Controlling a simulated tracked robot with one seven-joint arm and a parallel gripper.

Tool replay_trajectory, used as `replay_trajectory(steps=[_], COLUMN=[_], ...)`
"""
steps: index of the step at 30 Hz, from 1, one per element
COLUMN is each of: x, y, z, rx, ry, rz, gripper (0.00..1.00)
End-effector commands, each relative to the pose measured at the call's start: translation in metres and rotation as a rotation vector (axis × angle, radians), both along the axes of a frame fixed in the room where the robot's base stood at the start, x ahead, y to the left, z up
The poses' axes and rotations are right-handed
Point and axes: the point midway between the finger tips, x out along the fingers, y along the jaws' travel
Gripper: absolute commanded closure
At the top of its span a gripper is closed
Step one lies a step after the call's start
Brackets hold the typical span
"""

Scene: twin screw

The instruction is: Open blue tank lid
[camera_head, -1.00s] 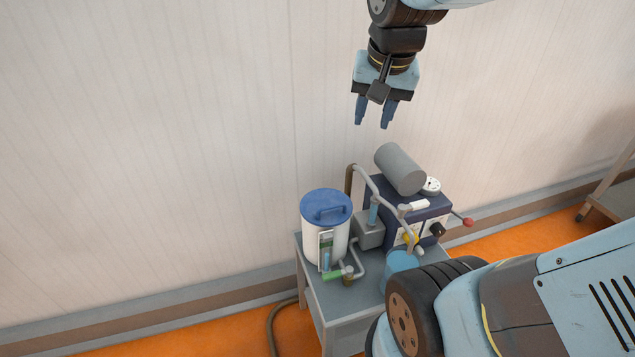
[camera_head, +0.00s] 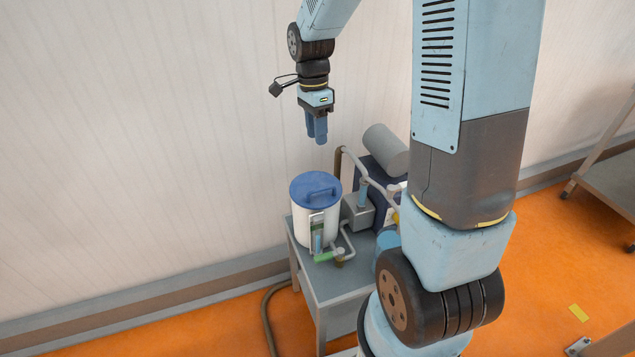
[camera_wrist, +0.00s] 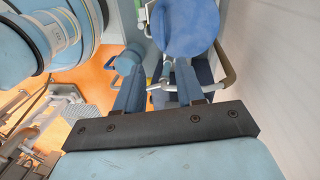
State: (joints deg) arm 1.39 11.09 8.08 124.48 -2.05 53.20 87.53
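The white cylindrical tank (camera_head: 303,225) stands upright on a small grey table (camera_head: 340,285). Its round blue lid (camera_head: 303,188) sits flat on top, closed, with a raised blue handle (camera_head: 322,191). My gripper (camera_head: 317,140) is above the lid and slightly to its right in the head view, pointing down and touching nothing. In the wrist view, its two blue fingers (camera_wrist: 160,78) are spread apart with nothing between them. The lid (camera_wrist: 185,28) shows beyond the fingertips at the top of that view.
A grey cylinder (camera_head: 386,150) on a dark blue machine stands right of the tank. A bent grey pipe (camera_head: 360,169) runs between them. The wall (camera_head: 120,150) is close behind. My arm hides part of the machine. The space above the lid is clear.

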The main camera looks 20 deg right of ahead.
Motion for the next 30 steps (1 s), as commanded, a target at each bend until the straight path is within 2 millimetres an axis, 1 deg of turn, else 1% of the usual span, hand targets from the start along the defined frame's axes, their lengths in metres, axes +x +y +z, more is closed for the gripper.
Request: replay_trajectory(steps=[1, 3, 7, 11, 14, 30], x=[0.003, 0.006, 0.009, 0.008, 0.005, -0.013], y=[0.002, 0.003, 0.004, 0.004, 0.004, 0.002], z=[-0.008, -0.016, -0.023, -0.031, -0.043, -0.132], rx=[-0.003, -0.008, -0.014, -0.015, -0.015, -0.014], ry=[0.016, 0.031, 0.044, 0.047, 0.048, 0.048], rz=[-0.028, -0.062, -0.097, -0.103, -0.103, -0.101], gripper=[0.62, 0.62, 0.62, 0.62, 0.62, 0.62])
